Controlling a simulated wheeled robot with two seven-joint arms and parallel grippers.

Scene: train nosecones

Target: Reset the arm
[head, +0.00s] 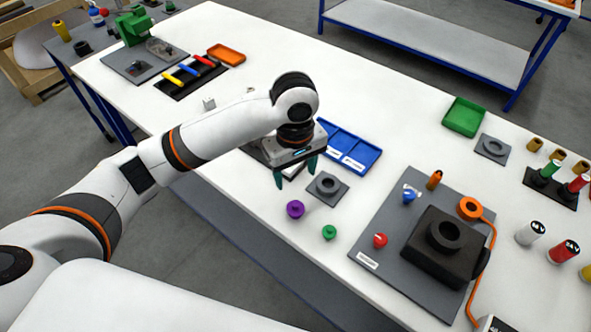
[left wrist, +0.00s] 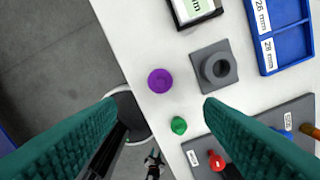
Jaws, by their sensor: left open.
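My left arm comes in from the left in the head view, and my left gripper (head: 296,176) hangs above the white table. Its two green fingers are apart with nothing between them. In the left wrist view the open left gripper (left wrist: 158,125) shows its fingers at the lower left and lower right, above the table edge. A purple knob (head: 295,209) and a green knob (head: 329,232) sit on the table in front of it. They also show in the left wrist view as the purple knob (left wrist: 160,81) and the green knob (left wrist: 179,125). My right gripper is not in view.
A grey block with a ring (head: 327,187) and a blue divided tray (head: 349,146) are close to the gripper. A grey board (head: 378,240) with a black fixture (head: 437,262) stands to the right. A green tray (head: 464,116) is farther back. White table surface behind the blue tray is clear.

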